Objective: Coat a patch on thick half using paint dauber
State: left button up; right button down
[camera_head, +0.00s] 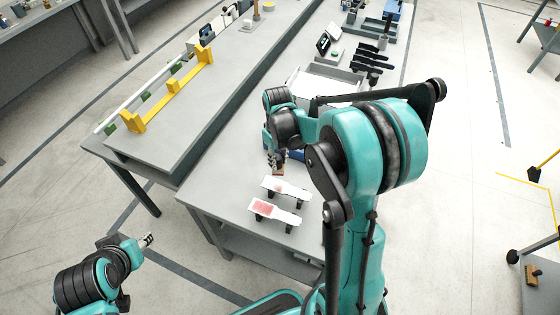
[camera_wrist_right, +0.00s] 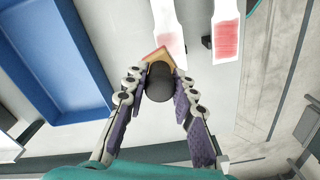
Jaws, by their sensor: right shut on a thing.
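My right gripper (camera_head: 277,162) is shut on the paint dauber (camera_head: 278,172), just beyond the far white piece (camera_head: 291,189). In the right wrist view, the fingers (camera_wrist_right: 160,98) grip the dauber's dark round handle (camera_wrist_right: 159,82), with its yellowish, red-edged head (camera_wrist_right: 154,57) beyond. The head appears close to the pink-marked end of one white piece (camera_wrist_right: 164,18); I cannot tell whether they touch. The near white piece (camera_head: 290,217) has a larger red patch on its left half. Both pieces rest on dark supports. My left gripper (camera_head: 148,240) is off the table's left side, too small to judge.
A blue tray (camera_wrist_right: 55,60) lies beside the right gripper. Black tools (camera_head: 370,65) and grey trays lie farther back on the grey table (camera_head: 225,185). A yellow stand (camera_head: 170,92) is on the left bench. The table left of the pieces is clear.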

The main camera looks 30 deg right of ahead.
jog(key=shift+r+p, duration=0.65)
jog(key=shift+r, duration=0.6)
jog(key=shift+f, duration=0.1)
